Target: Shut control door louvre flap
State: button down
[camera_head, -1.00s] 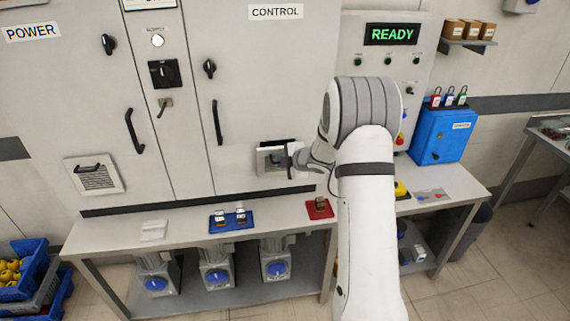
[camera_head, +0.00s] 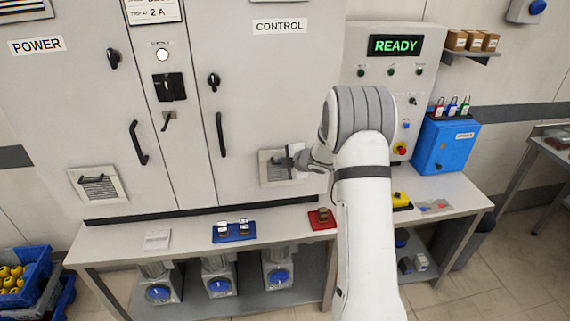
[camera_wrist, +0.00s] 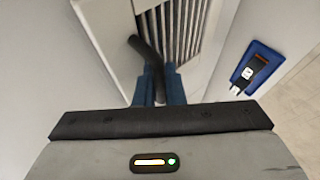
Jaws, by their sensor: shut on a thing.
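The control door (camera_head: 285,90) is the grey door under the CONTROL label. Its louvre flap (camera_head: 269,172) sits low on the door, a pale slatted panel in a frame. My gripper (camera_head: 288,160) is at the flap, and my arm comes in from the right. In the wrist view the slats (camera_wrist: 183,28) and the flap's black handle (camera_wrist: 140,48) show close up. The two blue fingers of my gripper (camera_wrist: 160,72) are shut on this handle.
A bench (camera_head: 190,246) runs below the cabinet, with a blue tray (camera_head: 234,233) and a red tray (camera_head: 322,219) on it. Another louvre (camera_head: 98,185) is on the power door. A blue lock box (camera_head: 445,145) stands at the right.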

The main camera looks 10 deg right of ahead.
jog(key=shift+w+r, duration=0.3)
jog(key=shift+r, duration=0.05)
jog(key=c, duration=1.8)
grip_release()
jog(key=b+v, duration=0.1)
jog(key=v, duration=0.6)
jog(key=shift+s+d, duration=0.15)
jog(key=shift+s, duration=0.35)
jog(key=shift+f, duration=0.1)
jog(key=s+d+r+m+h, duration=0.1)
jog(key=s+r+m+h, duration=0.6)
jog(key=s+r+m, duration=0.4)
jog(key=s+a+m+g+y, duration=0.1)
jog(key=s+a+m+g, duration=0.2)
jog(key=s, duration=1.1)
jog(key=s+a+f+m+g+y, duration=0.1)
jog(key=s+a+m+g, duration=0.3)
jog(key=s, duration=1)
jog(key=shift+s+a+f+m+y, duration=0.15)
jog(key=shift+a+f+m+y, duration=0.15)
jog(key=shift+a+m, duration=0.75)
